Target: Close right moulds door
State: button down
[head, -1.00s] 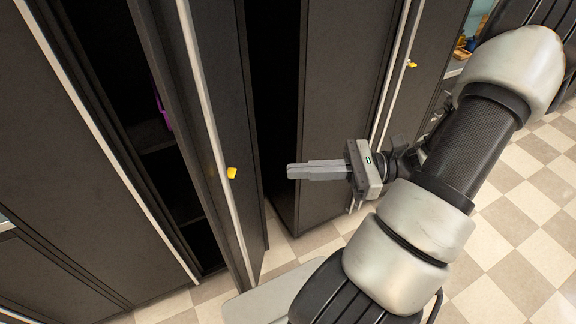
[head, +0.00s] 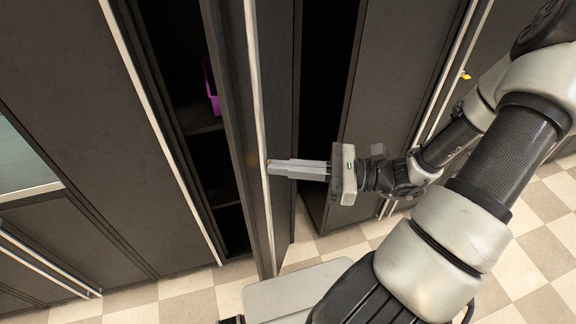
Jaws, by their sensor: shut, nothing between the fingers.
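The right moulds door (head: 281,115) is a dark panel with a pale edge strip, standing open from a dark cabinet. The dark inside of the cabinet (head: 190,85) shows to its left, with shelves and a purple thing (head: 211,85) on one. My gripper (head: 270,168) is shut and empty, pointing left, with its fingertips at the door's pale edge.
Another dark door (head: 397,100) stands to the right behind my gripper, beside a dark gap. A closed dark front (head: 70,120) fills the left. Checkered floor (head: 535,235) is open at the lower right.

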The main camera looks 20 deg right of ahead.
jog(key=w+d+x, duration=0.1)
jog(key=w+x, duration=0.1)
jog(key=x, duration=1.4)
jog(key=w+a, duration=0.3)
jog(key=w, duration=0.4)
jog(key=w+a, duration=0.3)
jog(key=w, duration=0.4)
jog(key=shift+w+a, duration=0.35)
